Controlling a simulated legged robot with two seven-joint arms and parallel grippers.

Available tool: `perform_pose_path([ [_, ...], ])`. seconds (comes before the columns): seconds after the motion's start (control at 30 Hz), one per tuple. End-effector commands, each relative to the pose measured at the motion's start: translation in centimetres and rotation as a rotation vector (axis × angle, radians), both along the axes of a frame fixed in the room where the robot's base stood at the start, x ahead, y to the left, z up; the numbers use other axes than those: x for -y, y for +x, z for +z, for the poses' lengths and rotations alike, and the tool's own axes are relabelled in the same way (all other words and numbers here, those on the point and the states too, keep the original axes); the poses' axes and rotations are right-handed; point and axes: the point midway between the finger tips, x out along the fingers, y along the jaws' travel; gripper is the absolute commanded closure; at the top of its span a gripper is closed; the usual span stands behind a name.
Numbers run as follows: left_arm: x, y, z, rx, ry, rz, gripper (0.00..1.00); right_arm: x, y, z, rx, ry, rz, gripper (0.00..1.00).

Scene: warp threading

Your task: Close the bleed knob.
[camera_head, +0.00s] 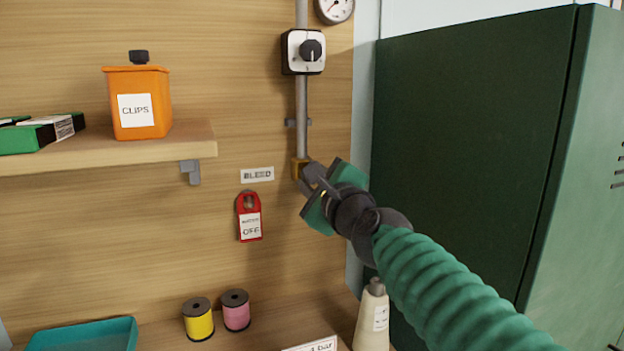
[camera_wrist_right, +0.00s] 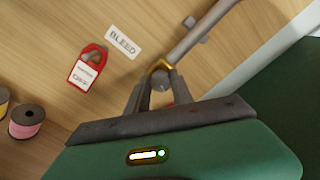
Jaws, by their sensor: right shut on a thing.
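The bleed knob (camera_head: 315,171) is a small dark grey knob on a brass fitting (camera_head: 297,169) at the lower end of a grey vertical pipe (camera_head: 302,103). A BLEED label (camera_head: 257,174) is on the wooden wall to its left. My right gripper (camera_head: 311,184) comes in from the right and is shut on the knob. In the right wrist view the knob (camera_wrist_right: 161,83) sits between the two grey fingers, just in front of the brass fitting (camera_wrist_right: 161,66). The fingers partly hide the knob, so its turn angle cannot be told. My left gripper is not in view.
A red tag marked OFF (camera_head: 249,217) hangs below the label. A rotary switch (camera_head: 304,52) and a gauge (camera_head: 335,8) are above. A shelf (camera_head: 188,138) with an orange CLIPS bin (camera_head: 138,101) is left. A green cabinet (camera_head: 470,130) stands right; spools (camera_head: 198,320) and a bottle (camera_head: 372,318) stand below.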

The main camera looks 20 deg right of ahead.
Motion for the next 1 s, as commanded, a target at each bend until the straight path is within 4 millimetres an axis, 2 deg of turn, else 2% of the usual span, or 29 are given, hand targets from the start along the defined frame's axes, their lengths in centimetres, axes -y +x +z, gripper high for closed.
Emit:
perform_pose_path([
  [0.03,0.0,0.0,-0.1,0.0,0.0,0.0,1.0,0.0,0.1,-0.6,-0.007,-0.042,0.001,1.0],
  [1.0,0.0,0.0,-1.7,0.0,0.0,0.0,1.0,0.1,0.1,-0.6,0.028,-0.962,0.0,1.0],
])
